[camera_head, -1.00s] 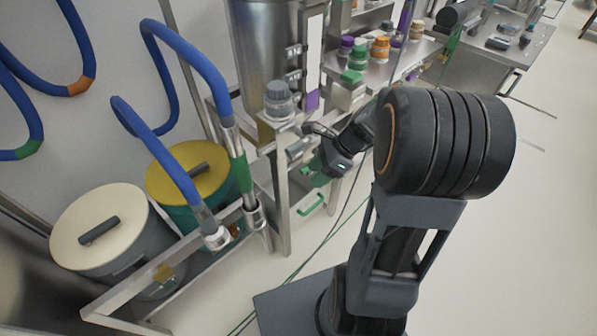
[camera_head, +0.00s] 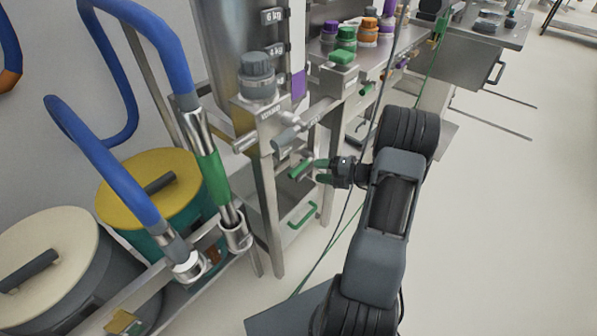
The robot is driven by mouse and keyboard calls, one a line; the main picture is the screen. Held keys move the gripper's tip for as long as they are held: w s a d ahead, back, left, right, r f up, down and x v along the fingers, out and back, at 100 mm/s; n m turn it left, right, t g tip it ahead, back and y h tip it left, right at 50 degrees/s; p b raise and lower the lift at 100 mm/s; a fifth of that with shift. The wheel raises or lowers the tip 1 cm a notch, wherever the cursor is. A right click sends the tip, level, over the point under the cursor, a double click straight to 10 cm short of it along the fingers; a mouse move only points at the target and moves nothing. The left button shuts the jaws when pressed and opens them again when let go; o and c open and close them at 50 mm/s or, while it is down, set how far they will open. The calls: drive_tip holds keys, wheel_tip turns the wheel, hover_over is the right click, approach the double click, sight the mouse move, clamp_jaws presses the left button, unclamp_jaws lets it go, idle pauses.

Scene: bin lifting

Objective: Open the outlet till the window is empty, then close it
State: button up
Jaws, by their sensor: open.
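The steel hopper (camera_head: 228,40) stands at upper centre with kilogram marks on its front. Its tall narrow window (camera_head: 297,40) looks white above, with a purple stretch (camera_head: 298,86) at its lower end. Below the hopper, grey and metal outlet parts (camera_head: 288,136) stick out from the steel stand. A green-ended lever (camera_head: 299,169) sits under them. Nothing shows between the fingers. I cannot tell whether they touch the lever.
A green drawer handle (camera_head: 302,215) sits lower on the stand.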

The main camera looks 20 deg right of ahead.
sight(303, 169)
drive_tip(key=b+x, duration=0.2)
drive_tip(key=x, duration=0.6)
drive_tip(key=shift+c, duration=0.5)
clamp_jaws()
